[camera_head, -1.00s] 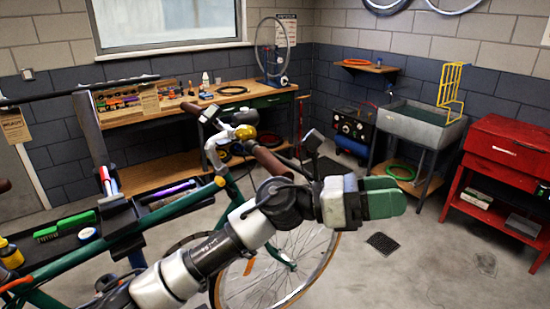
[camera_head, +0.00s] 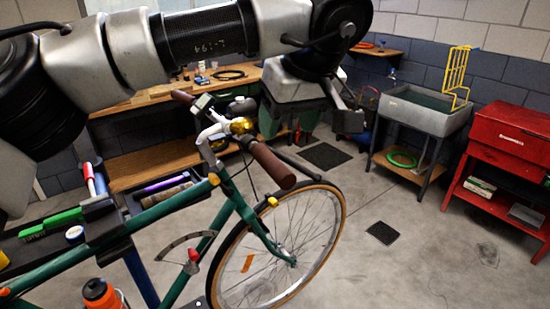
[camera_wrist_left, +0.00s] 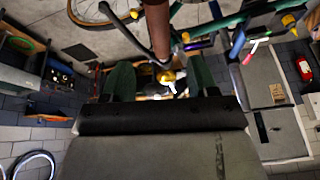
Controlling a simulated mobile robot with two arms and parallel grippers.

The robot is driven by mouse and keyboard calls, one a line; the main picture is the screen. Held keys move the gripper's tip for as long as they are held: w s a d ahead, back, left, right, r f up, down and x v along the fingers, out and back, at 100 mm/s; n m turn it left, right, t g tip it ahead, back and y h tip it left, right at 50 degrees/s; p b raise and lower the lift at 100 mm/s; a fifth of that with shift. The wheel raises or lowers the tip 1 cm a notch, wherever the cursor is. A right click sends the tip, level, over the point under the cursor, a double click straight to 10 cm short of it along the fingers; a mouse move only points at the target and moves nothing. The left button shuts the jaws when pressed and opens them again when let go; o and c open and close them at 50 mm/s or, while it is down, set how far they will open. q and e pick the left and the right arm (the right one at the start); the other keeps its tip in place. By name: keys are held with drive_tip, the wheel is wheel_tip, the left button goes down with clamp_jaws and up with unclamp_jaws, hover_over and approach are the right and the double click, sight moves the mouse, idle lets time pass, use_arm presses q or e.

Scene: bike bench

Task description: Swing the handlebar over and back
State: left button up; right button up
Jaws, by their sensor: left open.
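The green bicycle's handlebar (camera_head: 212,131) has a silver stem, a yellow bell (camera_head: 242,125) and brown grips. The near grip (camera_head: 273,166) points right and toward me; the far grip (camera_head: 182,97) points back left. My left arm arches across the top of the head view. Its gripper (camera_head: 288,122) hangs beyond the near grip, green fingers down and apart, with nothing held. In the left wrist view, a brown grip (camera_wrist_left: 158,32) and the bell (camera_wrist_left: 167,76) show between the open fingers (camera_wrist_left: 160,82); I cannot tell their distance. My right gripper is out of view.
The front wheel (camera_head: 335,235) stands below the handlebar. A wooden workbench (camera_head: 150,168) is behind the bike. A grey sink (camera_head: 425,115) and a red cabinet (camera_head: 505,145) stand at the right.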

sight(276, 160)
use_arm(q)
drive_tip(key=p+x, duration=0.2)
drive_tip(key=x, duration=0.8)
drive_tip(key=shift+d, duration=0.1)
clamp_jaws()
